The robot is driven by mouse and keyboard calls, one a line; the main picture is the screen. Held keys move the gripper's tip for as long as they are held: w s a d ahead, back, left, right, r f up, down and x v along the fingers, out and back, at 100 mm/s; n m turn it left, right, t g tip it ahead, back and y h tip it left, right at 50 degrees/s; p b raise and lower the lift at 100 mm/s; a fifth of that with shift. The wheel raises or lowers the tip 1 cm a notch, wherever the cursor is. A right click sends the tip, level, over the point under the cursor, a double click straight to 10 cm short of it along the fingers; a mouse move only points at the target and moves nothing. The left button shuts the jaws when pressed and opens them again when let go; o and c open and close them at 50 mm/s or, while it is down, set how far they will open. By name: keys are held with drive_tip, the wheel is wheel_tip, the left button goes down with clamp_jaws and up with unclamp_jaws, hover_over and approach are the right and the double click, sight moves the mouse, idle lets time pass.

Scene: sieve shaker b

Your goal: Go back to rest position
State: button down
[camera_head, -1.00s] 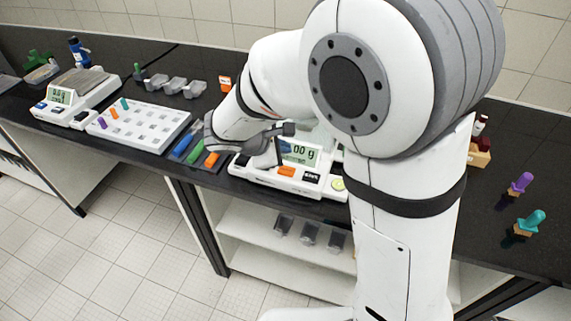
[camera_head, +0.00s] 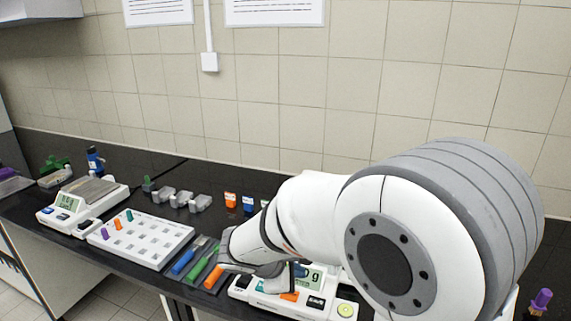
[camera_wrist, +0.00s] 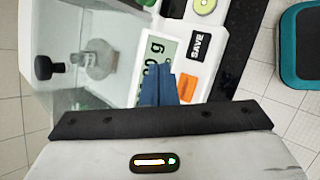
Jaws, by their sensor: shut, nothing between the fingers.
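My gripper (camera_wrist: 157,88) shows in the wrist view as blue fingers held together, shut and empty. It is over the front panel of a white balance (camera_wrist: 185,52), close to its display; whether it touches cannot be told. In the head view, my arm covers much of the balance (camera_head: 316,304), and only its front panel shows. The wrist view also shows a clear enclosure with a grey metallic item (camera_wrist: 95,60) inside and a black knob (camera_wrist: 48,68) at its side.
Coloured-handled tools (camera_head: 193,262) lie just left of my wrist. Further left are a white holed rack (camera_head: 142,240) with coloured pegs and a second balance (camera_head: 84,203). Small grey containers (camera_head: 180,199) stand behind. A purple-topped item (camera_head: 541,299) is at the right. The tiled wall (camera_head: 270,100) rises behind the bench.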

drive_tip(key=s+d+r+m+g+y, duration=0.1)
drive_tip(key=s+d+r+m+y, duration=0.2)
drive_tip(key=s+d+m, duration=0.3)
drive_tip(key=s+d+r+m+g+y, duration=0.1)
drive_tip(key=s+d+r+m+y, duration=0.1)
drive_tip(key=s+d+m, duration=0.4)
drive_tip(key=s+m+y, duration=0.1)
drive_tip(key=s+m, duration=0.3)
drive_tip(key=s, duration=0.1)
drive_tip(key=shift+s+d+r+m+g, duration=0.3)
drive_tip(key=shift+s+d+r, duration=0.05)
drive_tip(key=shift+r, duration=0.05)
idle(2.2)
